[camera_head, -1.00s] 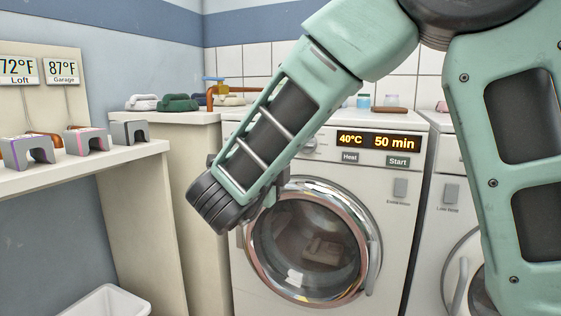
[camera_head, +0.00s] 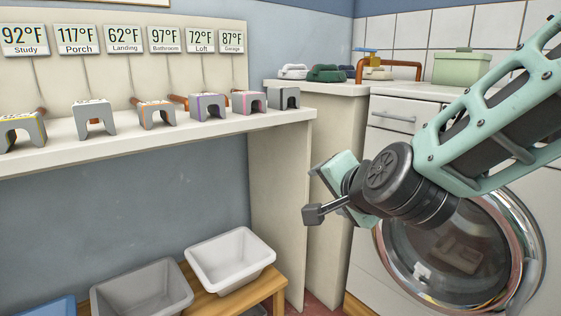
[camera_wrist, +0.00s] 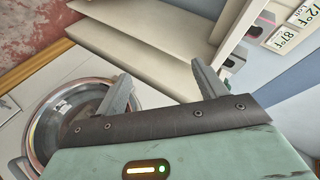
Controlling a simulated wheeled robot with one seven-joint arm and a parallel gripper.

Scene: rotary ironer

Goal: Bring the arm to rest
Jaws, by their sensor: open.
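My arm (camera_head: 500,125) reaches in from the right in the head view, bent in front of the washing machine. My gripper (camera_head: 312,212) is at its lower left end, in front of the side panel of the shelf unit. In the wrist view its two grey fingers (camera_wrist: 160,88) stand wide apart with nothing between them. The gripper touches nothing that I can see.
A shelf (camera_head: 150,136) at left carries several grey clamp-like blocks below temperature displays. A white tub (camera_head: 232,260) and a grey tub (camera_head: 140,290) stand on a wooden bench. The washing machine's round door (camera_head: 455,250) is close behind my arm. Open air lies left of my gripper.

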